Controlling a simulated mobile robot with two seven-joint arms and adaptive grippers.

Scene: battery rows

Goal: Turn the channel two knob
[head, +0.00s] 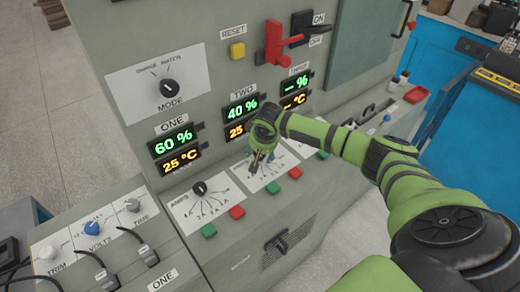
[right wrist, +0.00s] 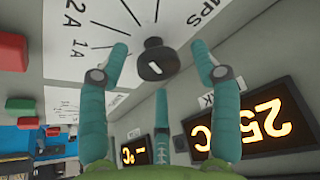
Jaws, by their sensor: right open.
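The channel two knob (right wrist: 156,60) is black and round with a white pointer mark, on a white amps dial in the right wrist view. In the head view the channel two dial plate (head: 242,178) shows, but my gripper hides its knob. My right gripper (head: 260,163) is over that dial. Its teal fingers (right wrist: 161,70) are open and spread on either side of the knob, with a third finger below it in the right wrist view. Gaps show between the fingers and the knob. The channel two display (head: 241,108) reads 40 %. My left gripper is not in view.
The channel one knob (head: 199,188) is left of my gripper. Green (head: 266,187) and red (head: 295,173) buttons sit below the channel two dial. A mode knob (head: 169,88), yellow reset button (head: 237,50) and red lever (head: 274,42) are on the upright panel.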

